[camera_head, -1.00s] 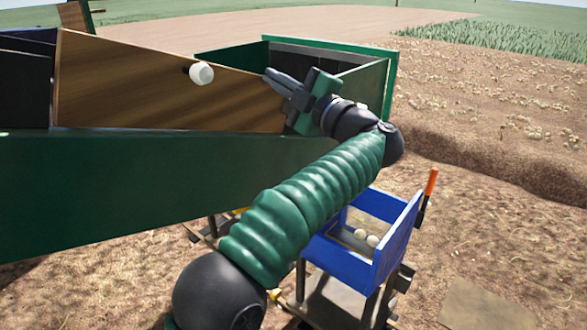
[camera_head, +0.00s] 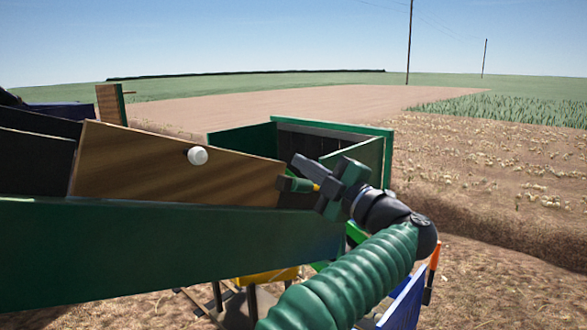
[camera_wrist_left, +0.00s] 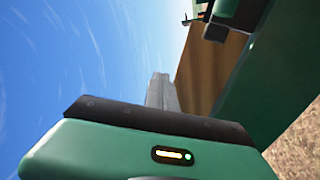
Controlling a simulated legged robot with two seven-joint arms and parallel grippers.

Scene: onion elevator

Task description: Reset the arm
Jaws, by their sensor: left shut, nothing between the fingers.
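My left gripper (camera_head: 300,174) is in front of the green-framed box opening, near the right end of the wooden panel. Its fingers point left and are shut with nothing between them. In the left wrist view its grey fingers (camera_wrist_left: 161,92) show close together against sky and the brown panel. My right gripper is not in view.
A wooden panel (camera_head: 150,165) with a white knob (camera_head: 197,155) stands above a long green side wall (camera_head: 150,245). A green box (camera_head: 243,140) stands behind the gripper. Open field lies beyond.

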